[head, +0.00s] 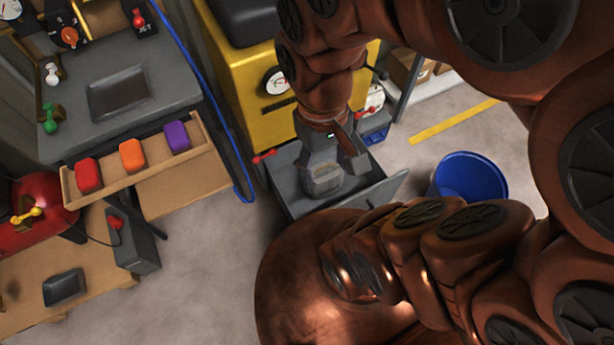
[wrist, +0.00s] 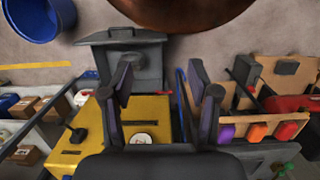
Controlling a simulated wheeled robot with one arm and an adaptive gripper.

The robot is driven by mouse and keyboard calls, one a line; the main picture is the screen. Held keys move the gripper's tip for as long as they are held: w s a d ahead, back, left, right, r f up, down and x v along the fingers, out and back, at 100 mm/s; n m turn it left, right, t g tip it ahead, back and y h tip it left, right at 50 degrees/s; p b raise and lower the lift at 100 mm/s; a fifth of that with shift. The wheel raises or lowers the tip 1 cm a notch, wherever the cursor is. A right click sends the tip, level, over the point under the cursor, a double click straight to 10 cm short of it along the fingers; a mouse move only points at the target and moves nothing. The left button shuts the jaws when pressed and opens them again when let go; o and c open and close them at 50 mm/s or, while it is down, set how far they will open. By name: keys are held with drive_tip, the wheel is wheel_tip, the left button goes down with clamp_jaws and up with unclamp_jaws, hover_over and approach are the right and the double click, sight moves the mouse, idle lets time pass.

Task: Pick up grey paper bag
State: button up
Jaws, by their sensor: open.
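My gripper (head: 330,158) hangs above the open grey tray (head: 290,196) at the front of a yellow machine in the head view. In the wrist view its two dark fingers stand wide apart, and the gripper (wrist: 160,78) is open with nothing seen held between them. I cannot clearly make out a grey paper bag in either view. A small pale grey rounded shape (head: 322,181) shows below the gripper in the head view; I cannot tell whether it is the bag or part of my gripper. My arm hides part of the floor in the head view.
The yellow machine (head: 238,70) stands behind the tray. A blue bucket (head: 470,178) stands on the floor to the right. At left, a workbench (head: 165,65) has a wooden rack with red, orange and purple blocks. Bare floor (head: 215,260) lies at lower left of the tray.

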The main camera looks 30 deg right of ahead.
drive_tip(key=o, duration=0.7)
drive_tip(key=w+d+f+m+b, duration=0.1)
drive_tip(key=w+f+m+b, duration=0.1)
drive_tip(key=w+f+b, duration=0.1)
drive_tip(key=w+d+f+m+b, duration=0.2)
drive_tip(key=w+f+b, duration=0.2)
drive_tip(key=f, duration=0.3)
drive_tip(key=w+d+f+m+b, duration=0.1)
drive_tip(key=w+f+b, duration=0.2)
drive_tip(key=w+f, duration=0.2)
drive_tip(key=shift+w+d+m+b, duration=0.2)
drive_tip(key=shift+m+b, duration=0.15)
drive_tip(key=shift+m, duration=0.05)
drive_tip(key=shift+c, duration=0.2)
drive_tip(key=m+t+b, duration=0.2)
drive_tip(key=m+b, duration=1)
drive_tip(key=b, duration=1.4)
hover_over(325, 171)
drive_tip(key=f, duration=5.2)
drive_tip(key=shift+s+a+f, duration=0.15)
drive_tip(key=shift+s, duration=0.05)
drive_tip(key=shift+w+f+b, duration=0.1)
drive_tip(key=shift+f+b, duration=0.2)
drive_tip(key=shift+f, duration=1.05)
drive_tip(key=shift+f+b, duration=1.3)
drive_tip(key=shift+f, duration=1.3)
